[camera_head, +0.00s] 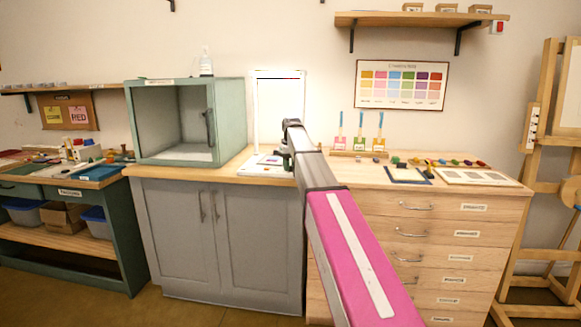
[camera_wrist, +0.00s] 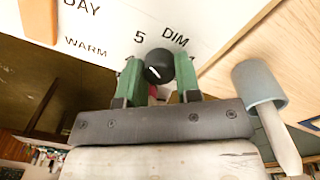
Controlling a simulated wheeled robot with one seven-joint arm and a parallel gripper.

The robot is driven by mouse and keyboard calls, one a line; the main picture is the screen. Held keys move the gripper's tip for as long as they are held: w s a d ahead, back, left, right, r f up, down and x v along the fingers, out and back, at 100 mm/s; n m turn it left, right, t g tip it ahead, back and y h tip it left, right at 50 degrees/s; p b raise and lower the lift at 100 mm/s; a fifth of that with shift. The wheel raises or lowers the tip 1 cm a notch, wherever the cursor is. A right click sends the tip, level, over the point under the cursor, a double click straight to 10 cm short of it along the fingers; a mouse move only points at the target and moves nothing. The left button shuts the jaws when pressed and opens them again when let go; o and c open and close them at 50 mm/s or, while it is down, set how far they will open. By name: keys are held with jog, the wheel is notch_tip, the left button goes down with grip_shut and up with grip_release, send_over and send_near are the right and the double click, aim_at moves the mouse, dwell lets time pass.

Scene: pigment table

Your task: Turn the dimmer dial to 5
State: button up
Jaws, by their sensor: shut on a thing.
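The dimmer dial (camera_wrist: 159,64) is a round black knob with a white mark. It sits on a white panel (camera_wrist: 108,22) that bears the labels 5, DIM, WARM and DAY. The 5 is printed just up and left of the knob, with DIM above it. The white mark appears toward the knob's lower left side in the wrist view. My gripper (camera_wrist: 158,84) has its green fingers on either side of the knob, shut on it. In the head view my gripper (camera_head: 285,160) is at the white base of the light stand (camera_head: 254,120), where my arm hides the dial.
A green open-fronted cabinet (camera_head: 240,120) stands left of the light stand. To the right are a rack of bottles with brushes (camera_head: 358,153), a dark-framed tray (camera_head: 398,181) and several small coloured lumps. A grey cylinder with a pale shaft (camera_wrist: 259,83) shows at right in the wrist view.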

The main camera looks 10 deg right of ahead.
jog(key=o, duration=0.9)
jog(key=shift+r, duration=0.15)
notch_tip(320, 180, up, 11)
jog(key=shift+d+f, duration=0.1)
jog(key=shift+f, duration=0.1)
